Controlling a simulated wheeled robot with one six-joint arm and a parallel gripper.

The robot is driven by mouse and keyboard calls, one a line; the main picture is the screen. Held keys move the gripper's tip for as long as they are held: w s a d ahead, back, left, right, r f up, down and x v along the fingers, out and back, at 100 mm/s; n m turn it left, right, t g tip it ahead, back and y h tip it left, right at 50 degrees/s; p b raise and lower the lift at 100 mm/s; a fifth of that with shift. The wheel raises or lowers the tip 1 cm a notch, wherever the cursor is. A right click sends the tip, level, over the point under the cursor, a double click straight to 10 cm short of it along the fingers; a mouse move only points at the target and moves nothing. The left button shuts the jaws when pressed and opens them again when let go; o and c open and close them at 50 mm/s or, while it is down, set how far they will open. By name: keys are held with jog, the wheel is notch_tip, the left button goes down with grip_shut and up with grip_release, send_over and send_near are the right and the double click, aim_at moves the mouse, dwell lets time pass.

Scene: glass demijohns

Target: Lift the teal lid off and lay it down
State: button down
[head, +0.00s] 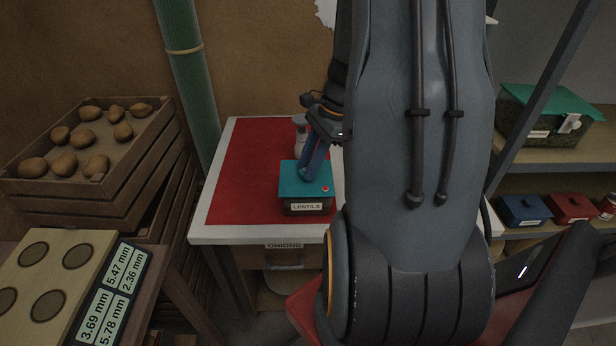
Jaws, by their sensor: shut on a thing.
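The teal lid (293,185) is on a dark box (309,209) labelled LENTILS, which stands on the red mat on the white table. The lid looks level and seated on the box; I cannot see a gap under it. My gripper (308,174) reaches down from above with its fingers at the middle of the lid. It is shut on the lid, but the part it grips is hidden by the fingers. A small red spot (326,188) shows on the lid's right side.
The red mat (245,170) has free room left of the box. A pale bottle (299,138) stands behind the gripper. A crate of potatoes (95,150) is at the left. Shelves at the right hold a green-lidded box (545,110) and a blue box (522,210). My arm hides the table's right part.

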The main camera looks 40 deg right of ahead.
jog(key=shift+r+p, duration=0.45)
jog(key=shift+r, duration=0.15)
jog(key=shift+r+p, duration=2.3)
jog(key=shift+r, duration=0.15)
jog(key=w+a+f+m+t+p, duration=0.1)
jog(key=w+a+f+m, duration=0.1)
jog(key=w+a, duration=0.5)
jog(key=w+a+f+m+t+p, duration=0.1)
jog(key=w+a+f+m, duration=0.15)
jog(key=w+a, duration=0.45)
jog(key=shift+h, duration=0.3)
jog(key=f+b, duration=0.2)
jog(key=s+a+f+b, duration=0.1)
jog(key=f+b, duration=0.1)
jog(key=s+a+f+b, duration=0.1)
jog(key=f+b, duration=0.2)
jog(key=shift+s+f+b, duration=0.1)
jog(key=shift+f+b, duration=0.9)
jog(key=shift+f, duration=0.05)
